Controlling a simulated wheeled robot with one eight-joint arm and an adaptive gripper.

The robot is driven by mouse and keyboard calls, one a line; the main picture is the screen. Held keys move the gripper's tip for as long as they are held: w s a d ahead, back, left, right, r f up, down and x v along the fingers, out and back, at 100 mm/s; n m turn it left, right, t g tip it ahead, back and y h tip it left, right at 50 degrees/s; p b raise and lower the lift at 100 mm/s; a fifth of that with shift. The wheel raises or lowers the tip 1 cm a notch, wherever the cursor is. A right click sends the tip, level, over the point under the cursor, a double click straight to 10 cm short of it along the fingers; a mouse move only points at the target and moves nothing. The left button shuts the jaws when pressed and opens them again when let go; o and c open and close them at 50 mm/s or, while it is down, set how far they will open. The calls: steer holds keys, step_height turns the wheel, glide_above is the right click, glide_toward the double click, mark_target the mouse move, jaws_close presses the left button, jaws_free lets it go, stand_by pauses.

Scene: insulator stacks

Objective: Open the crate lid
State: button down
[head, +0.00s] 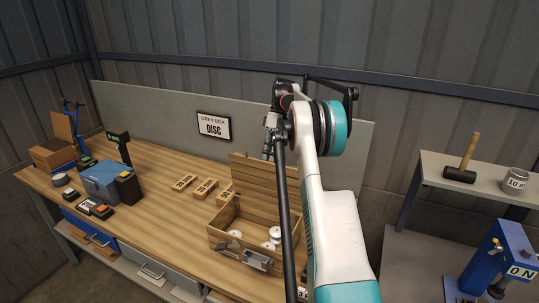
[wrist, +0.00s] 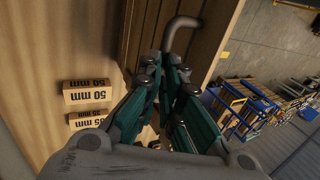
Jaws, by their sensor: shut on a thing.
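The wooden crate (head: 222,238) stands on the bench in the head view, with its lid (head: 258,178) raised steeply at the back. White discs (head: 274,233) lie inside. My gripper (head: 267,152) is at the top edge of the lid, partly hidden by my arm. In the wrist view, the teal fingers of my gripper (wrist: 164,66) are closed around the end of a dark bent handle (wrist: 187,22) by the lid planks (wrist: 150,28). The exact contact is partly hidden between the fingers.
Wooden blocks marked with sizes (head: 205,188) lie left of the crate. A blue box (head: 101,180) and a small open carton (head: 52,154) are farther left. A sign reading "GREY BOX DISC" (head: 213,127) hangs behind. A shelf with a mallet (head: 460,174) stands at right.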

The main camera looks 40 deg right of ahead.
steer(key=shift+s+d+f, duration=0.1)
steer(key=shift+d+f, duration=0.1)
steer(key=shift+f, duration=0.35)
steer(key=shift+d+f, duration=0.2)
steer(key=shift+f, duration=0.35)
steer(key=c, duration=1.8)
jaws_free()
steer(key=shift+o, duration=0.6)
steer(key=shift+w+d+f, duration=0.35)
steer(key=shift+w+d, duration=0.05)
steer(key=shift+d, duration=0.2)
steer(key=s+a+v, duration=0.1)
steer(key=v, duration=0.6)
steer(key=shift+w+r, duration=0.3)
steer(key=shift+r, duration=0.35)
steer(key=shift+d, duration=0.1)
